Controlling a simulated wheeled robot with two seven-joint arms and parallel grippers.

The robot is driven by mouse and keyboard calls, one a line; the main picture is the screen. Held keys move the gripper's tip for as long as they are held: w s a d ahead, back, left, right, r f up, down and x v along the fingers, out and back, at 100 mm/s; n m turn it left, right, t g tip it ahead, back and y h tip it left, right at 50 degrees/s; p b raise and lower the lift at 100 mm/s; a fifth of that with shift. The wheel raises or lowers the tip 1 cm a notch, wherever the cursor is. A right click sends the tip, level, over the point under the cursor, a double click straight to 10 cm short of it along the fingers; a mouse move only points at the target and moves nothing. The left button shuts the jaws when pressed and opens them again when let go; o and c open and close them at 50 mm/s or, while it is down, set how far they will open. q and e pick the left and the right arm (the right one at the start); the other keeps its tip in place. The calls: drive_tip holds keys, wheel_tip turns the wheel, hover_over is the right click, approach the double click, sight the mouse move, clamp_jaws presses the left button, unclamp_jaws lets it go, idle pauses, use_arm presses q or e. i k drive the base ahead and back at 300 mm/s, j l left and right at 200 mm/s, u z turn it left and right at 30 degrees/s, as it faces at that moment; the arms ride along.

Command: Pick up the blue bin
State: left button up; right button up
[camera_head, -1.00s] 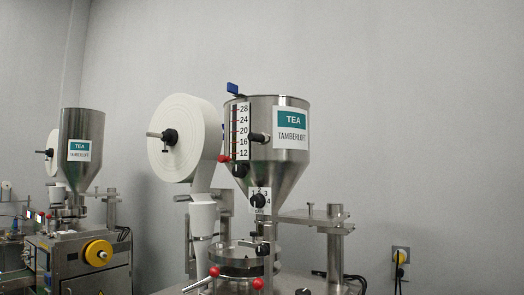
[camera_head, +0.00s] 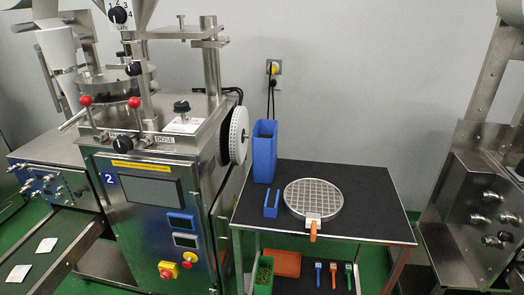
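A tall, narrow blue bin (camera_head: 263,155) stands upright at the back left corner of a black-topped table (camera_head: 370,208), close to the wall and to the right of the teabag machine. Its open top shows a dark inside. Neither of my grippers shows in the head view.
A round metal sieve (camera_head: 313,193) with an orange handle lies right of the bin. The teabag machine (camera_head: 150,225) with a white reel stands left. Another steel machine (camera_head: 480,215) stands right. A green bin and orange tray (camera_head: 287,263) sit on the lower shelf.

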sight(264, 135)
drive_tip(key=i+l+z, duration=0.2)
drive_tip(key=z, duration=0.15)
drive_tip(key=i+l+z, duration=0.1)
drive_tip(key=i+z, duration=0.15)
drive_tip(key=z, duration=0.15)
